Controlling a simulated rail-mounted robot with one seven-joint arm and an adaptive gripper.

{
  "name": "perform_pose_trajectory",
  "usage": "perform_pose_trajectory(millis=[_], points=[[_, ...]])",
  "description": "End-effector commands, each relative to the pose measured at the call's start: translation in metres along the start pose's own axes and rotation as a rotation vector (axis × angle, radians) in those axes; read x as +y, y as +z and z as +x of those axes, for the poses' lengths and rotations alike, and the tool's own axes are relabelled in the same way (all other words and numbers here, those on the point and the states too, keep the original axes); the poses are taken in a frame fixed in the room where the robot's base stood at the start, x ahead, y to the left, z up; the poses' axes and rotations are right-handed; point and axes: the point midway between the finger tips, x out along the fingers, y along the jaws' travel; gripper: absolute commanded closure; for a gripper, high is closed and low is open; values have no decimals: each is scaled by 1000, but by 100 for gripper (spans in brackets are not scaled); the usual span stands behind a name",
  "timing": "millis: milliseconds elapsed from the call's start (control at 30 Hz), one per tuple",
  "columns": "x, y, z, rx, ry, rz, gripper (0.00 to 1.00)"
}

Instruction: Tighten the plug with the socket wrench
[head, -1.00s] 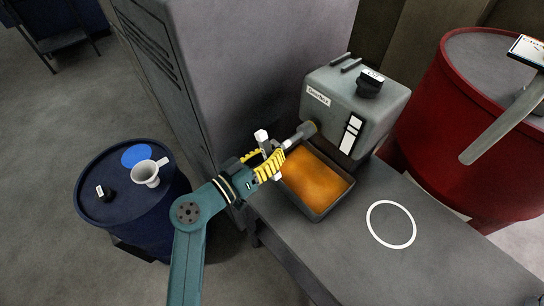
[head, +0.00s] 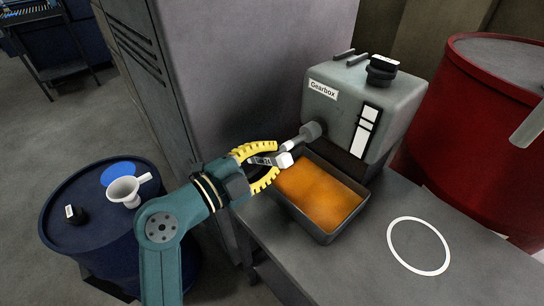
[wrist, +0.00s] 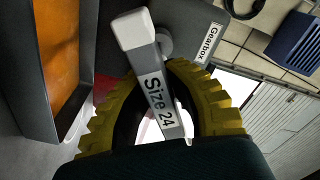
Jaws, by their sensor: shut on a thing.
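The socket wrench has a grey shaft and socket (head: 310,131) that meet the left face of the grey gearbox (head: 350,110), above the oil pan. Its handle, labelled "Size 24" (wrist: 158,92), has a pale block end (head: 285,160). My gripper (head: 268,165) has yellow ribbed fingers and is shut on the wrench handle. In the wrist view the handle lies between the fingers (wrist: 160,105). The plug does not show; the socket seems to cover it, and I cannot tell how firmly it is seated.
A tray of orange oil (head: 318,233) sits on the grey bench (head: 370,275) below the wrench. A white ring (head: 418,246) marks the bench at right. A blue drum (head: 75,235) with a white funnel cup (head: 124,190) stands left, a red drum (head: 470,150) right. A tall grey cabinet (head: 250,70) is close behind.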

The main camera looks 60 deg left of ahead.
Motion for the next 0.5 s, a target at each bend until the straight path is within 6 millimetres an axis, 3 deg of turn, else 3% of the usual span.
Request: perform_pose_trajectory(millis=[267, 300, 333, 500], points=[[-1, -1, 0, 2, -3, -27, 100], [-1, -1, 0, 3, -3, -27, 95], [-1, -1, 0, 3, -3, -28, 100], [-1, -1, 0, 2, -2, -28, 100]])
